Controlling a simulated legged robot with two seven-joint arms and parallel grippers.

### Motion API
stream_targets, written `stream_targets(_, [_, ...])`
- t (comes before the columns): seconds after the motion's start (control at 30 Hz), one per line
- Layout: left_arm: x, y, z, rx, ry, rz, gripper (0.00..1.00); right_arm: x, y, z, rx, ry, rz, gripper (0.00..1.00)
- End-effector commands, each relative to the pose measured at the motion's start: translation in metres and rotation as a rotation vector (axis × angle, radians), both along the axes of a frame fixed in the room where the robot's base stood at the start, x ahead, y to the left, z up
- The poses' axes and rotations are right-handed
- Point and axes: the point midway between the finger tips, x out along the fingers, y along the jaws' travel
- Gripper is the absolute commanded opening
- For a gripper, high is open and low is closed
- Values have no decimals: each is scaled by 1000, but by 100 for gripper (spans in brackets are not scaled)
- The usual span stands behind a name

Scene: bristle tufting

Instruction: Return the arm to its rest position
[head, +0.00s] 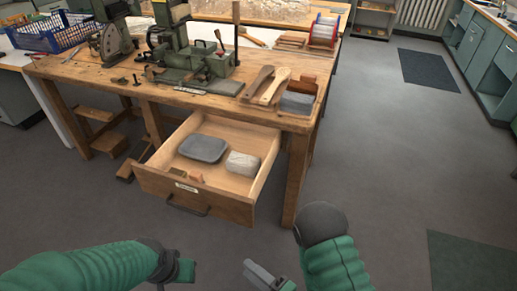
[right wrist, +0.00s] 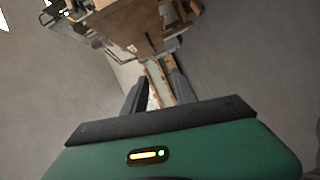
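My right gripper (head: 262,275) is at the bottom edge of the head view, low in front of the bench and clear of it. In the right wrist view its two dark fingers (right wrist: 158,95) stand apart with nothing between them. My left gripper (head: 176,274) is at the bottom of the head view, left of the right one. It is partly cut off by the frame, and I cannot tell how far its fingers are apart. Both green arms are bent low over the floor, and neither gripper touches anything visible.
A wooden workbench (head: 222,103) carries green machines (head: 198,62), wooden brush bodies (head: 268,86) and a wire spool (head: 323,31). Its drawer (head: 195,197) is pulled out towards me, with a grey dish (head: 203,148) and a pale block (head: 242,164) inside. The floor at right is clear.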

Motion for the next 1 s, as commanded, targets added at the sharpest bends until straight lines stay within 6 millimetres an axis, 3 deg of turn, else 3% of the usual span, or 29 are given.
stream_targets(0.27, [0, 0, 0, 0, -1, 0, 36, 28, -13, -11, -36, 161, -67, 33])
stream_targets(0.47, [0, 0, 1, 0, -1, 0, 36, 53, -35, -20, -59, 351, -189, 33])
stream_targets(0.63, [0, 0, 0, 0, -1, -1, 36, 75, -74, -22, -40, 580, -393, 33])
stream_targets(0.77, [0, 0, 0, 0, -1, -1, 36, 81, -124, -13, 48, 830, -675, 33])
stream_targets(0.9, [0, 0, 0, 0, -1, -1, 36, 60, -175, 3, 222, 1100, -1022, 33])
stream_targets(1.0, [0, 0, 0, 0, -1, -1, 36, 36, -196, 17, 355, 1246, -1226, 33])
